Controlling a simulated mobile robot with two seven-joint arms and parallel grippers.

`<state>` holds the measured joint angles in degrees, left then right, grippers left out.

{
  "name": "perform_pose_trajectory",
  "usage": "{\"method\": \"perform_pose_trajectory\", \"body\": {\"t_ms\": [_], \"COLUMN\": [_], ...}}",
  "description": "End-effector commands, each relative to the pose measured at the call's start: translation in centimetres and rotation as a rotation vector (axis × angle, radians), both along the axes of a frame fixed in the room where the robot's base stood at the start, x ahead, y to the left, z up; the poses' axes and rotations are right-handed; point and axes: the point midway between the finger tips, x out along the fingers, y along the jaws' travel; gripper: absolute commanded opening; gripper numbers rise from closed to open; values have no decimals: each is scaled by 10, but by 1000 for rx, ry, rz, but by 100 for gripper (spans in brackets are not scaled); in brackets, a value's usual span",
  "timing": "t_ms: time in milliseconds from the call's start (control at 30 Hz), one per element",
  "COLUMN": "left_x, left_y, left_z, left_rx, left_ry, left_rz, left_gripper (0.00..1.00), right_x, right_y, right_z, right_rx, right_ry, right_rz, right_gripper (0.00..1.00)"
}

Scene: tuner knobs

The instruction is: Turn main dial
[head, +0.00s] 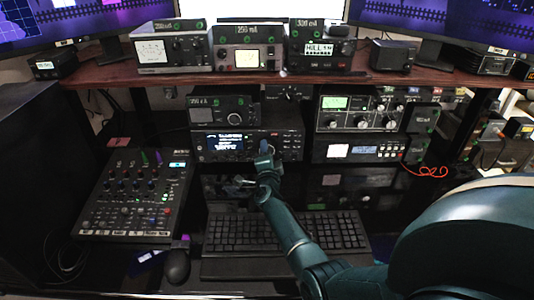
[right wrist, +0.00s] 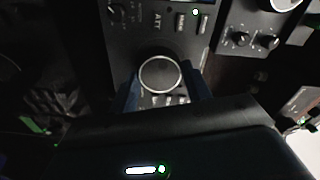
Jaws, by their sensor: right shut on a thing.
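The main dial (right wrist: 160,75) is a round dark knob with a pale ring, on the front of a black radio (head: 222,143) with a lit display. The radio stands below the wooden shelf. My right gripper (head: 263,147) reaches the right part of the radio's front and hides the dial in the head view. In the right wrist view, the fingers of my right gripper (right wrist: 162,90) stand on either side of the dial and are shut on it. My left gripper is not in view.
A keyboard (head: 245,233) lies below my right arm, with a mouse (head: 177,266) to its left. A mixer panel (head: 135,195) stands at the left. Other radio units (head: 360,114) sit right of the dial, and a red cable (head: 428,170) hangs there.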

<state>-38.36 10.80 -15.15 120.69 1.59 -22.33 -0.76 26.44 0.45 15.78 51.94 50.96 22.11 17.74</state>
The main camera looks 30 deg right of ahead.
Motion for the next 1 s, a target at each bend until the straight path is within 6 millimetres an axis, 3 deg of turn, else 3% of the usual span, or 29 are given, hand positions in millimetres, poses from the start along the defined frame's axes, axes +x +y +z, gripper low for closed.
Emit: {"method": "perform_pose_trajectory", "body": {"t_ms": [433, 467, 700, 1000], "left_x": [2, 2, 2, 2], "left_y": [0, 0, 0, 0], "left_z": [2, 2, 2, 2], "left_rx": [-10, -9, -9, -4], "left_ry": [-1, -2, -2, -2], "left_rz": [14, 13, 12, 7], "left_gripper": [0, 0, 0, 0], "right_x": [1, 1, 0, 0], "right_y": [-1, -1, 0, 0], "right_z": [2, 2, 1, 0], "right_rx": [-9, -9, -7, -7], "right_ry": [0, 0, 2, 3], "right_rz": [-1, -1, 0, -1], "right_gripper": [26, 51, 70, 70]}}
